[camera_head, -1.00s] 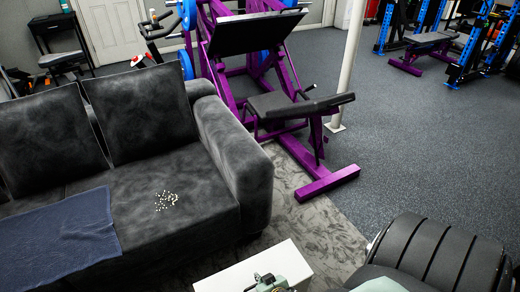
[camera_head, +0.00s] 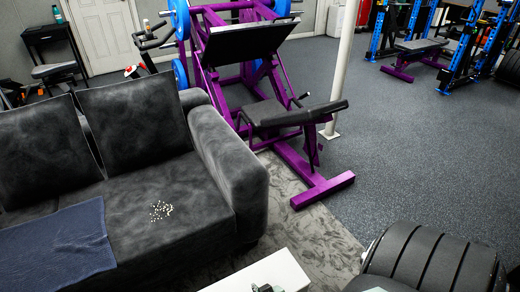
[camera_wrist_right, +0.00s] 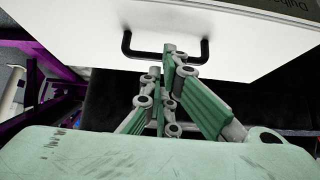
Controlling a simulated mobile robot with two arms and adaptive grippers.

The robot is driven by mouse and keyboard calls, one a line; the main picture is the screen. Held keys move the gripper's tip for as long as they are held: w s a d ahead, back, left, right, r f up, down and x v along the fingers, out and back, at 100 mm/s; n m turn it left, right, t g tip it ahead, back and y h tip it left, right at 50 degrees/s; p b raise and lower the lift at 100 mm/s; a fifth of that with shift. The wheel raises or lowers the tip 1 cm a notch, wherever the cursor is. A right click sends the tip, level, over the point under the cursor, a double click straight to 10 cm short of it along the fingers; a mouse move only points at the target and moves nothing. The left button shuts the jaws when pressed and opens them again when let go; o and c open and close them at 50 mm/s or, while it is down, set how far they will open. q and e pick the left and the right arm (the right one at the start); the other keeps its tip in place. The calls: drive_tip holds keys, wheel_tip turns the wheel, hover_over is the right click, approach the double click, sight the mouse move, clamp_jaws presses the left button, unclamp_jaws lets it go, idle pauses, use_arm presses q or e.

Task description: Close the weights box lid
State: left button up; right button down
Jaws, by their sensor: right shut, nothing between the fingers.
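A white box (camera_head: 285,265), probably the weights box, shows its top at the bottom edge of the head view. In the right wrist view a white panel (camera_wrist_right: 220,35) carries a black bar handle (camera_wrist_right: 126,45) and partly cropped dark lettering. My right gripper (camera_wrist_right: 170,52) has green-padded fingers, shut with nothing between them, and its tips overlap the handle in the picture. I cannot tell whether they touch it. A small part of a gripper, seemingly the right one, also shows over the box in the head view (camera_head: 266,288). The lid's angle is unclear. My left gripper is not in view.
A dark grey sofa (camera_head: 150,195) with a blue towel (camera_head: 55,245) stands left of the box. A purple leg-press machine (camera_head: 265,100) is beyond it. A dark ribbed object (camera_head: 435,265) is at lower right. Speckled floor (camera_head: 425,150) is open at right.

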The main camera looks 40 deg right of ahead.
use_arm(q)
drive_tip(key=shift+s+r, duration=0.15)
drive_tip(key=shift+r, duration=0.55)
use_arm(e)
drive_tip(key=s+a+r, duration=0.1)
drive_tip(key=s+a, duration=0.1)
drive_tip(key=s, duration=0.7)
drive_tip(key=shift+a+r, duration=0.2)
drive_tip(key=shift+r, duration=0.1)
